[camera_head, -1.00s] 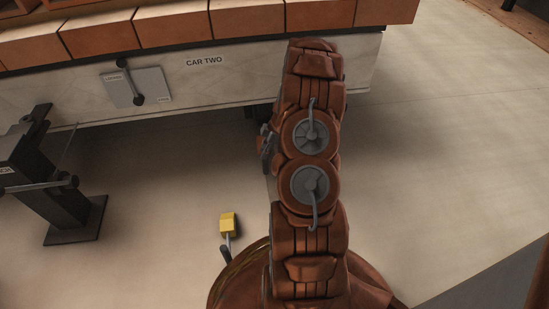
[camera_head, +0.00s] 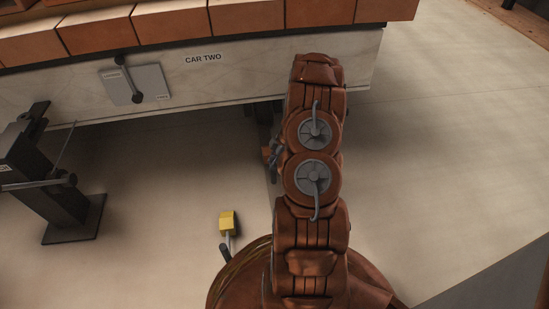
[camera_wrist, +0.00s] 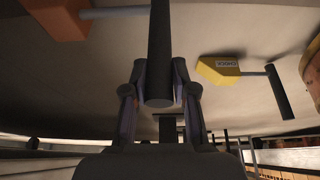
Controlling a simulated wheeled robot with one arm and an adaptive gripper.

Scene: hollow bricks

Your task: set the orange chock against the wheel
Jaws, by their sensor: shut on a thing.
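The orange chock (camera_wrist: 60,18) is at the top left of the wrist view. A grey rod runs from it to a dark handle (camera_wrist: 160,45). My gripper (camera_wrist: 160,102) is shut on this handle, with a finger at each side. In the head view my arm hides most of the gripper. A small orange patch (camera_head: 266,153) shows at the arm's left side, probably the chock. I cannot make out a wheel clearly; something dark (camera_head: 263,112) shows below the car's edge, partly behind my arm.
The car, labelled CAR TWO (camera_head: 203,58), carries a row of bricks (camera_head: 172,22) across the top. A yellow chock (camera_head: 227,222) lies on the floor left of my arm. A black stand (camera_head: 62,205) is at the left. The floor at right is clear.

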